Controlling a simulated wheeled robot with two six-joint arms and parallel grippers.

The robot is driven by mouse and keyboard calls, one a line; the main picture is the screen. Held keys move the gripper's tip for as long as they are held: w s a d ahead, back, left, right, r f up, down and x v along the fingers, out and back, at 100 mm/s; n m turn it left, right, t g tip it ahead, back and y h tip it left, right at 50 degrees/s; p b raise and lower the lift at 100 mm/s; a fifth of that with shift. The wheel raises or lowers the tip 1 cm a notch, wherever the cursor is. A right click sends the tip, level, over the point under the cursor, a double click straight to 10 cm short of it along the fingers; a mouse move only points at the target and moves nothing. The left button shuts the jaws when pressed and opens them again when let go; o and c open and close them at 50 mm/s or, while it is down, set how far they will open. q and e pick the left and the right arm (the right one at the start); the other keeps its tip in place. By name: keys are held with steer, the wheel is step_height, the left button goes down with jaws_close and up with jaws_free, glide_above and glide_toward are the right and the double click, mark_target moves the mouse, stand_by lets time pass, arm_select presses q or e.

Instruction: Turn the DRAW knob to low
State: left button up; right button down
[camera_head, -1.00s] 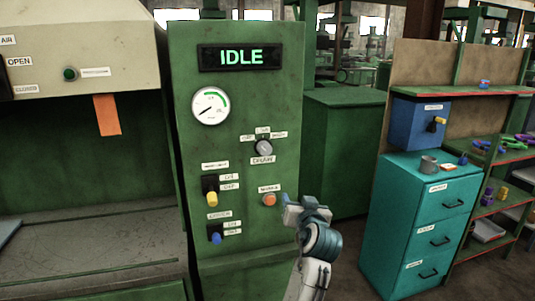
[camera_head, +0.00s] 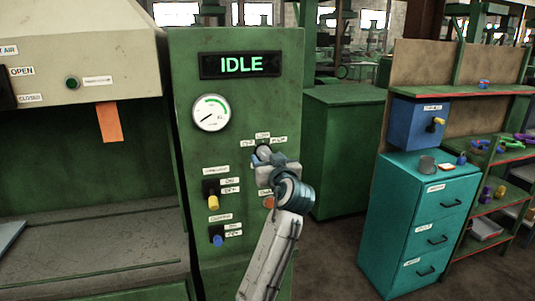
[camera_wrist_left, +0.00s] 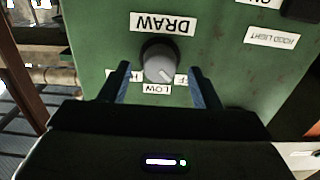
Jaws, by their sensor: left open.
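The grey DRAW knob (camera_head: 263,150) is on the green panel, under the dial; my left gripper partly covers it in the head view. In the left wrist view, which shows the panel upside down, the knob (camera_wrist_left: 158,62) sits between the two fingers of my open left gripper (camera_wrist_left: 160,70). Gaps show between the knob and both fingers. The knob's pale mark points down and right, between the LOW label (camera_wrist_left: 157,89) and a partly hidden label on the right. In the head view my left gripper (camera_head: 265,158) is at the knob. My right gripper is not in view.
The display (camera_head: 240,64) reads IDLE. Below the knob are an orange button (camera_head: 268,202) partly behind my arm, a yellow-tipped switch (camera_head: 213,201) and a blue-tipped switch (camera_head: 217,240). A teal drawer cabinet (camera_head: 418,215) stands to the right.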

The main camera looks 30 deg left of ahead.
arm_select(q)
steer(key=shift+w+a, duration=0.4)
steer(key=shift+a, duration=0.1)
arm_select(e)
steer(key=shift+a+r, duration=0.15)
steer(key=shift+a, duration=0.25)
arm_select(q)
steer(key=c, duration=1)
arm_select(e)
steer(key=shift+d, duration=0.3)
